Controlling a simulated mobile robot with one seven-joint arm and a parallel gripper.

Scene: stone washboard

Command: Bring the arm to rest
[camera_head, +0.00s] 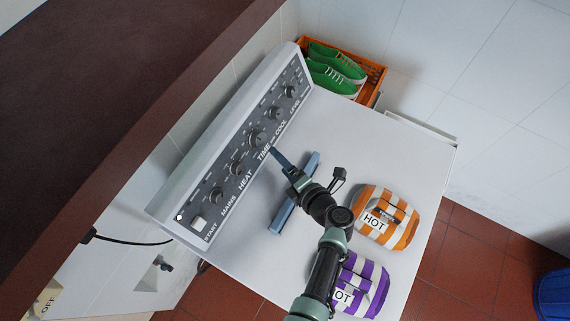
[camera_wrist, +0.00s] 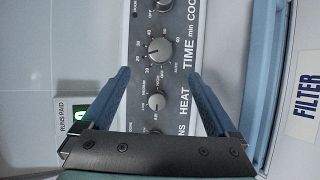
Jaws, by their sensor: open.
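My gripper (camera_head: 277,157) is over the machine's top, its fingertips close to the control panel (camera_head: 247,158) near the TIME label. In the wrist view my gripper (camera_wrist: 159,74) has its two blue fingers spread apart with nothing held between them. The TIME knob (camera_wrist: 159,49) shows just beyond the fingertips and the HEAT knob (camera_wrist: 156,101) shows between the fingers. I cannot tell whether either finger touches the panel. My arm reaches in from the lower middle of the head view.
An orange-striped HOT bag (camera_head: 402,203) and a purple-striped one (camera_head: 375,274) are beside my arm. A FILTER label (camera_wrist: 306,100) is at right.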

